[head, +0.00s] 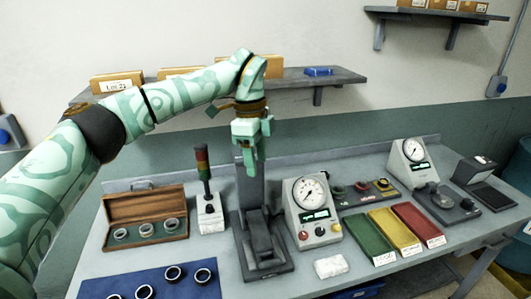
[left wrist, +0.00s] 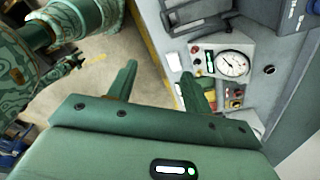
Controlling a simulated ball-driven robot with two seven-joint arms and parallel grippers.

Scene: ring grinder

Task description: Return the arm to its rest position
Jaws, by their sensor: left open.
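My left arm comes in from the left in the head view, raised over the back of the bench. My left gripper (head: 252,160) hangs with its fingers downward in front of a dark stand (head: 262,235) and above the bench. It is empty. In the left wrist view the two fingers of my left gripper (left wrist: 160,85) stand well apart, with floor and bench edge showing between and beyond them. My right gripper does not show in the head view. Another green patterned arm part of mine shows at the upper left of the left wrist view; whether it includes the right gripper's jaws is unclear.
A grey bench (head: 210,255) holds a wooden ring case (head: 146,216), a signal tower (head: 208,205), a dial gauge box (head: 312,212), green, yellow and red trays (head: 395,231), and a blue mat (head: 150,284) with several rings. A wall shelf (head: 330,77) runs behind the arm.

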